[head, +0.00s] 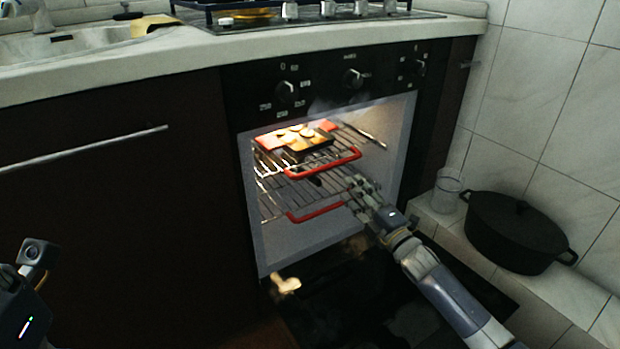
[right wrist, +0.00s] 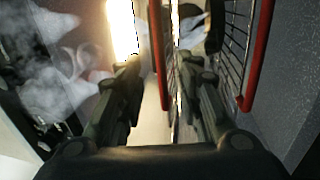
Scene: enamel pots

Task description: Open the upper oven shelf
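The upper oven shelf (head: 340,142) is a wire rack with a red front handle (head: 322,166), inside the lit oven in the head view. A dark tray of food (head: 318,142) rests on it. The lower shelf's red handle (head: 318,212) is below. My right gripper (head: 353,192) is open at the oven mouth, near the right ends of the handles. In the right wrist view, a red bar (right wrist: 156,60) appears between my open fingers (right wrist: 165,75); contact cannot be told. Part of my left gripper (head: 34,255) shows at the left edge, its fingertips unclear.
The oven door is down, below the opening. A black lidded pot (head: 515,230) and a clear glass (head: 447,190) stand at the right by the tiled wall. The counter (head: 120,65) with sink and hob is above. Steam rises by the control panel.

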